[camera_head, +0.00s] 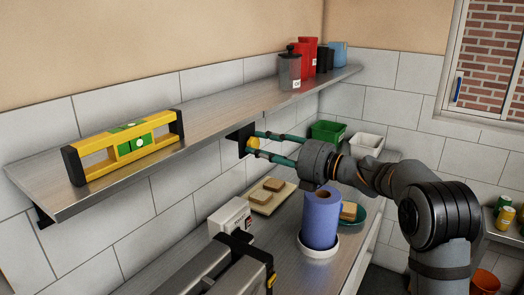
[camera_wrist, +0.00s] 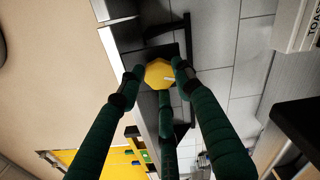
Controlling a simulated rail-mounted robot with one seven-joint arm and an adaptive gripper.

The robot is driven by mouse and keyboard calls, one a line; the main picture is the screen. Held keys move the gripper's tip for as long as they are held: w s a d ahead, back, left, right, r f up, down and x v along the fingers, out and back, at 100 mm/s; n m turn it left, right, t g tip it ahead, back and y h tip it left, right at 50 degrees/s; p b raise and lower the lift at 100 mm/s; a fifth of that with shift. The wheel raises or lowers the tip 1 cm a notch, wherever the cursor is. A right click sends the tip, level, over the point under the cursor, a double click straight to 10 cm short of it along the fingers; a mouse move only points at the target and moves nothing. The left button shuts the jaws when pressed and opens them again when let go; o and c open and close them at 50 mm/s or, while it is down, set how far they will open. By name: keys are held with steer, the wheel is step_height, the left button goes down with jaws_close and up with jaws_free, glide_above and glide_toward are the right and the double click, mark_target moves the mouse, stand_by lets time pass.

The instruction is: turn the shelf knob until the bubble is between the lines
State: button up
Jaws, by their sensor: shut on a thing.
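The shelf knob (camera_head: 253,143) is yellow and sits on a black bracket under the metal shelf (camera_head: 215,112). It also shows in the wrist view (camera_wrist: 158,74), faceted, with a small pale mark on its right side. My gripper (camera_head: 262,144) has its green fingers on either side of the knob, shut on it. A yellow spirit level (camera_head: 95,162) with green vials stands on the left part of the shelf. Its vials are too small for me to tell where the bubble lies against the lines.
Canisters (camera_head: 290,70) stand at the shelf's far end. Below are a blue paper roll (camera_head: 320,218), a board with bread (camera_head: 268,197), a white toaster box (camera_head: 230,218), and green (camera_head: 327,132) and white (camera_head: 366,143) bins. The wall is close behind the knob.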

steer(key=m, duration=0.5)
steer(key=shift+s+a+r+p, duration=0.1)
steer(key=shift+a+p, duration=0.1)
steer(key=shift+p, duration=0.2)
steer(key=shift+r+m+p, duration=0.25)
steer(key=shift+m+p, duration=0.05)
steer(key=shift+m, duration=0.75)
steer(key=shift+r+m+p, duration=0.25)
steer(key=shift+m, duration=0.8)
steer(key=o, duration=1.1)
steer(key=shift+s+a, duration=0.15)
steer(key=shift+s, duration=0.1)
steer(key=shift+o, duration=0.3)
steer(key=shift+w+d+f, duration=0.25)
steer(key=shift+w, duration=0.05)
steer(key=v, duration=1.2)
